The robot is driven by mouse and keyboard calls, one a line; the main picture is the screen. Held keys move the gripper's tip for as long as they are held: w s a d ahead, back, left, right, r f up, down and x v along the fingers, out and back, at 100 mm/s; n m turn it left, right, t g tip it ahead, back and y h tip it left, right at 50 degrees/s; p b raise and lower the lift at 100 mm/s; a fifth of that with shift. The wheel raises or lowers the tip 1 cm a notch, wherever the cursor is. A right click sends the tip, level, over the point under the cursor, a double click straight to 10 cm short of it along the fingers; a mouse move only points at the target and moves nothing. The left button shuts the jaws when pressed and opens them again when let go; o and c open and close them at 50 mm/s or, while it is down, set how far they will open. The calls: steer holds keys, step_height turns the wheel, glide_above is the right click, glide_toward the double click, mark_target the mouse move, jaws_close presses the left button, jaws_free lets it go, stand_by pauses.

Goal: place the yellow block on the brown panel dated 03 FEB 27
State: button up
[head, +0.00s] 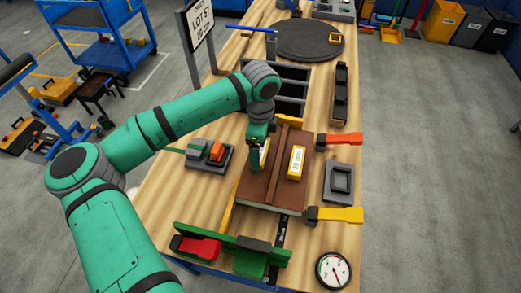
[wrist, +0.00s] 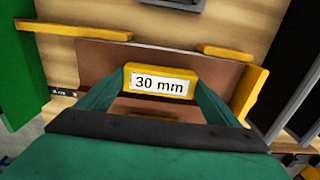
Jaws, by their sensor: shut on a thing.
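My gripper (wrist: 160,88) is shut on a small yellow block (wrist: 160,72) with a white label reading "30 mm". In the head view my gripper (head: 259,158) is low over the left part of the brown panel (head: 266,193). I cannot tell whether the held block touches the panel, which also shows behind it in the wrist view (wrist: 100,62). Another yellow piece with a white label (head: 297,162) lies on the right part of the panel. Its print is too small to read, and no date is legible on the panel.
Orange (head: 342,138) and yellow (head: 338,214) handles stand at the panel's right side. A green fixture (head: 220,243) and a gauge (head: 333,270) are in front. A black slotted rack (head: 288,90) is behind; a sign reading "LOT 57" (head: 199,22) stands at the back left.

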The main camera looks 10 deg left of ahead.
steer(key=shift+f, duration=0.65)
steer(key=o, duration=1)
steer(key=shift+f, duration=0.1)
step_height(320, 180, up, 12)
steer(key=shift+a, duration=0.1)
